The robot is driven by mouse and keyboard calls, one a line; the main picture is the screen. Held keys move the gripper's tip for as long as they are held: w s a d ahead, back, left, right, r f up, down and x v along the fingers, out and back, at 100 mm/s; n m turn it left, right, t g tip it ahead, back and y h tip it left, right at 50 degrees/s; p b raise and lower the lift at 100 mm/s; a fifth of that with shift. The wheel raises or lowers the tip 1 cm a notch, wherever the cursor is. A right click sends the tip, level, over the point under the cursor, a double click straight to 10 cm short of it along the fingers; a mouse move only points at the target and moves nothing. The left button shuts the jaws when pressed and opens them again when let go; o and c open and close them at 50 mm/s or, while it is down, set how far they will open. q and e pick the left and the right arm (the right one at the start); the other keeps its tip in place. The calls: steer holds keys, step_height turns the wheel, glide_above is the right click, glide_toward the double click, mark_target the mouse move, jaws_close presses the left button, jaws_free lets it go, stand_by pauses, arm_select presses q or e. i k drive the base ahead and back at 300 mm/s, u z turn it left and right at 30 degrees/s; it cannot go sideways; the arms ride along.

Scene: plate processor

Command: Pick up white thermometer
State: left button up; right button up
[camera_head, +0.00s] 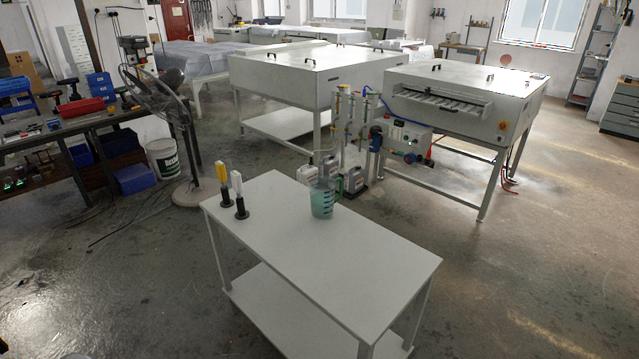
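The white thermometer (237,184) stands upright in a small black holder (242,209) near the back left corner of the white table (320,264). A similar yellow-topped thermometer (222,175) stands in its own black holder just to the left and slightly behind it. The two are close together but look apart. Neither of my grippers shows in the head view, so whether they are open or shut cannot be seen.
A measuring jug (322,201) with teal liquid stands at the table's back edge, right of the thermometers. The table's front and right are clear. Behind are a fan (160,82), bottles (354,180) and a plate processor (455,92). A cluttered workbench (75,125) stands left.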

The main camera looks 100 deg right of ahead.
mark_target(236, 177)
steer(key=z, duration=1.6)
steer(key=i, duration=2.15)
steer(key=z, duration=2.7)
